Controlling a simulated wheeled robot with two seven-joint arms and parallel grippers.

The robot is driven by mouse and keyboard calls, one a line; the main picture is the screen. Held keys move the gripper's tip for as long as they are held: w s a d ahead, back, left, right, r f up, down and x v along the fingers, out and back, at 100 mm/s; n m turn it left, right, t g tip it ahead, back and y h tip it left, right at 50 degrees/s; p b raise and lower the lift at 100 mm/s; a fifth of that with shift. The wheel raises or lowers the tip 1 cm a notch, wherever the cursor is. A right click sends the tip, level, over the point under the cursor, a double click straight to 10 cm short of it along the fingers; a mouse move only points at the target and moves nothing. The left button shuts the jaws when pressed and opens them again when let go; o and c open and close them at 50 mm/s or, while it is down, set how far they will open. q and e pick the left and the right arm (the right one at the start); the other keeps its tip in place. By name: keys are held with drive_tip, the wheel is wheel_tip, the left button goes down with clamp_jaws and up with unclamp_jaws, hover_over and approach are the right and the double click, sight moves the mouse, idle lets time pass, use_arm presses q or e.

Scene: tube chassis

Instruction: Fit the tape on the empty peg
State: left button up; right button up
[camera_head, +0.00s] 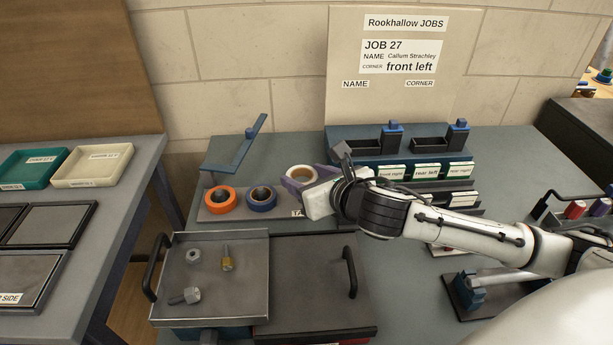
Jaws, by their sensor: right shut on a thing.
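A cream tape roll (300,173) is at the right end of the tape holder (237,216), at the jaws of my right gripper (312,181). The gripper is shut on this roll. A purple part shows just below the roll; I cannot tell whether it belongs to the gripper or the holder. An orange tape roll (220,208) and a blue tape roll (262,206) sit around dark pegs on the holder. The peg under the cream roll is hidden, so I cannot tell whether the roll is around it. My left gripper is not in view.
A blue angled arm (236,152) rises behind the holder. In front are an open tray (216,262) with metal fittings and a dark handled lid (305,275). Labelled blocks (426,172) stand right of the gripper. A job board (395,105) stands behind.

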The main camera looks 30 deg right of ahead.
drive_tip(key=shift+f, duration=0.4)
drive_tip(key=shift+f+b, duration=0.75)
drive_tip(key=shift+f, duration=0.35)
drive_tip(key=shift+r, duration=0.1)
drive_tip(key=shift+r+p, duration=0.75)
drive_tip(key=shift+r, duration=0.7)
drive_tip(key=shift+f, duration=0.2)
drive_tip(key=shift+f+b, duration=0.8)
drive_tip(key=shift+f, duration=0.6)
drive_tip(key=shift+r, duration=0.15)
